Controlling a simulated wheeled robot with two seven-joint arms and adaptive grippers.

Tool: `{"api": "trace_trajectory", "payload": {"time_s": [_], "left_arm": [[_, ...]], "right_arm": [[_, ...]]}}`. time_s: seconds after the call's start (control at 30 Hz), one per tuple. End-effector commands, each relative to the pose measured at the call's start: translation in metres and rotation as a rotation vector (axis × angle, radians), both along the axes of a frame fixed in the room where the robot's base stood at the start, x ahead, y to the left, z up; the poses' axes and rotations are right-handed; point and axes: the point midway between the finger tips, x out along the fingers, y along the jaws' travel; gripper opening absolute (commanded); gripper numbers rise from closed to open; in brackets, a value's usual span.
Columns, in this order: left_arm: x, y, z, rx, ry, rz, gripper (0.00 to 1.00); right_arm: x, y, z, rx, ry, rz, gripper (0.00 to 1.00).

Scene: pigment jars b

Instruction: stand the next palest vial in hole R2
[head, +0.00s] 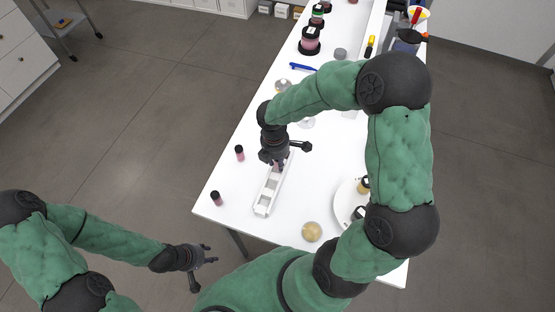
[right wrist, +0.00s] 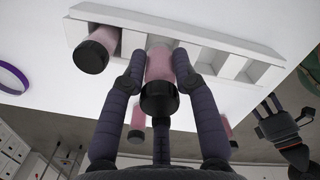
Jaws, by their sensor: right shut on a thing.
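The white rack (head: 263,208) lies on the table under my right gripper (head: 275,160); it also shows in the right wrist view (right wrist: 235,65). My right gripper (right wrist: 158,75) is shut on a pink vial (right wrist: 159,65) with a black cap. The held vial is upright at the second hole from the left in that view; I cannot tell how deep its foot is. Another pink vial (right wrist: 97,48) stands in the leftmost hole. Two reddish vials with black caps stand on the table left of the rack, one further back (head: 239,153) and one nearer (head: 216,198). My left gripper (head: 203,267) is open and empty, off the table.
A round tan-topped item (head: 312,232) stands near the front edge. A white plate (head: 345,205) with small jars is partly behind my right arm. A blue pen (head: 303,67), dark jars (head: 309,41) and a grey lid (head: 340,54) lie further back.

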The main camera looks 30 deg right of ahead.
Motion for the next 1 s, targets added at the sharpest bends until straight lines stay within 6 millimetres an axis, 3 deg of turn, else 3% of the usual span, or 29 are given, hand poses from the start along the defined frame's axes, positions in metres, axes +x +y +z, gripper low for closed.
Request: {"api": "trace_trajectory", "payload": {"time_s": [1.0], "left_arm": [[0.0, 0.0, -0.016, 0.0, 0.0, 0.0, 0.4]], "right_arm": [[0.0, 0.0, -0.022, 0.0, 0.0, -0.001, 0.01]]}}
